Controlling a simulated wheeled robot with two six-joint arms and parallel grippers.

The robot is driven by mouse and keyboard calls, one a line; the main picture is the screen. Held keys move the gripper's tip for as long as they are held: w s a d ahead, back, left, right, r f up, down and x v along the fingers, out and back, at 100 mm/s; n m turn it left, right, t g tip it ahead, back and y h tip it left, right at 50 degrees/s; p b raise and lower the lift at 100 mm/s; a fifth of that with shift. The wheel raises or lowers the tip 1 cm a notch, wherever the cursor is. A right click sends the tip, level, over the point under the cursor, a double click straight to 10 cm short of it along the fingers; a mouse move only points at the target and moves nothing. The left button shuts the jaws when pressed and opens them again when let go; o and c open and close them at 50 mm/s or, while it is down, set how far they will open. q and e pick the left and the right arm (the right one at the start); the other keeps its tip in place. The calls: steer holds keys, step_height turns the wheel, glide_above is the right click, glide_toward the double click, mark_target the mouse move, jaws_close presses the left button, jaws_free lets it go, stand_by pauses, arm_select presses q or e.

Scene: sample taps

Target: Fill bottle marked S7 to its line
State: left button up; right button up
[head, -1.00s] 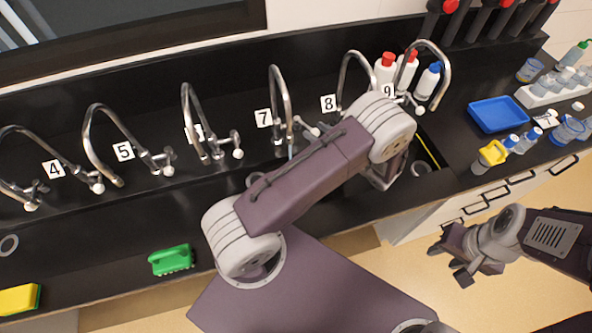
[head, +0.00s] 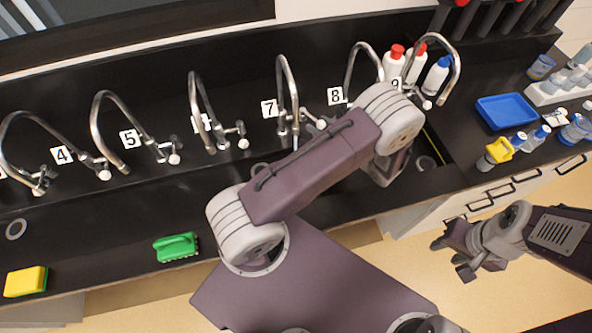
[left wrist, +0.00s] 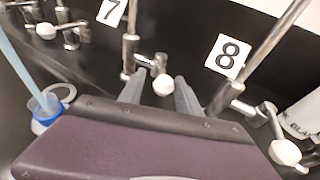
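Tap 7 (head: 283,88) has a light blue stream below its spout. In the left wrist view the stream (left wrist: 20,72) runs down into a blue-rimmed container mouth (left wrist: 45,106) at the left edge. Its marking and fill line are hidden, so I cannot tell whether it is S7. Tap 7's white knob (left wrist: 163,84) shows between the fingertips of my left gripper (left wrist: 160,92); the fingers are apart, and I cannot tell whether they touch it. In the head view my left arm hides this gripper and the container. My right gripper (head: 453,258) is open and empty, in front of the counter.
White bottles (head: 437,76) stand behind tap 9. A blue tray (head: 507,111) and several small bottles lie right. A green brush (head: 176,247) and yellow sponge (head: 25,282) lie on the front edge.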

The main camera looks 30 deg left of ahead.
arm_select(q)
steer(key=s+d+r+p, duration=0.2)
steer(key=s+d, duration=0.3)
stand_by(0.8)
steer(key=shift+w+d, duration=0.1)
stand_by(0.3)
